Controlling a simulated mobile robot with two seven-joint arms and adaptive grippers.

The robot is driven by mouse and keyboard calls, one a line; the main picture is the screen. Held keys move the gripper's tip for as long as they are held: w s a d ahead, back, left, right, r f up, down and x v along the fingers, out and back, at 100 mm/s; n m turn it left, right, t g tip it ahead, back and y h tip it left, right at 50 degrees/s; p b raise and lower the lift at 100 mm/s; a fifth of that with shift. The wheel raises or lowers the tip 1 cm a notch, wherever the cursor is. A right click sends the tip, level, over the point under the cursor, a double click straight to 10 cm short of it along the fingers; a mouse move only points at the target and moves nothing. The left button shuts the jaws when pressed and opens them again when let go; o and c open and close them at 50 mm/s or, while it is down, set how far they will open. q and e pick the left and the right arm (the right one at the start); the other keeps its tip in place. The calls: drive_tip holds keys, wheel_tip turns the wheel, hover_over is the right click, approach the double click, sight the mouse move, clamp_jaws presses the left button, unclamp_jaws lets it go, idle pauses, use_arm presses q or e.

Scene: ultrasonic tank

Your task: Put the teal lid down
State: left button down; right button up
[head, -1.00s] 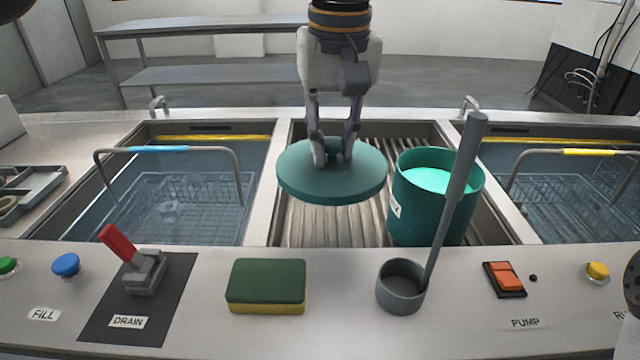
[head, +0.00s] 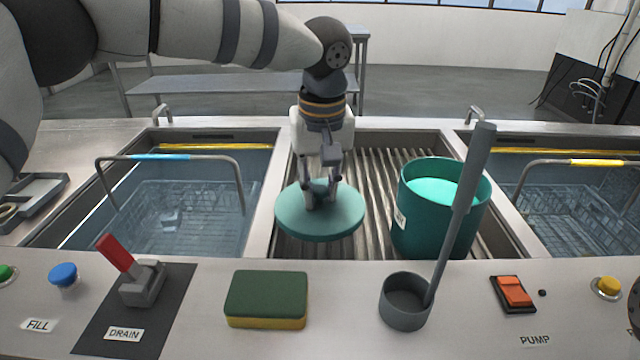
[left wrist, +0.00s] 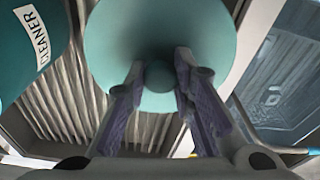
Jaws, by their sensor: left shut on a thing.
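The teal lid (head: 338,218) is a round disc in the middle of the head view, over the left front part of the ribbed drain tray (head: 385,165). My left gripper (head: 321,200) points down from above and is shut on the lid's central knob. The lid also shows in the left wrist view (left wrist: 205,40), with its knob (left wrist: 158,76) between the fingers. I cannot tell whether the lid touches the ribs. The teal cleaner tub (head: 410,225) stands to its right, open, with bright teal liquid inside. My right gripper is not in view.
Water basins with wire baskets lie left (head: 180,205) and right (head: 575,210). In front are a green and yellow sponge (head: 266,298), a grey cup-shaped ladle (head: 405,305) with a tall handle, a red drain lever (head: 116,252) and an orange pump switch (head: 514,291).

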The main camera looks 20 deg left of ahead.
sight(321, 208)
use_arm(q)
drive_tip(key=shift+f, duration=0.35)
drive_tip(key=c, duration=1.4)
unclamp_jaws()
drive_tip(key=shift+o, duration=0.2)
wheel_tip(321, 208, up, 13)
drive_tip(key=s, duration=0.1)
drive_tip(key=shift+s+d, duration=0.2)
drive_tip(key=shift+d, duration=0.1)
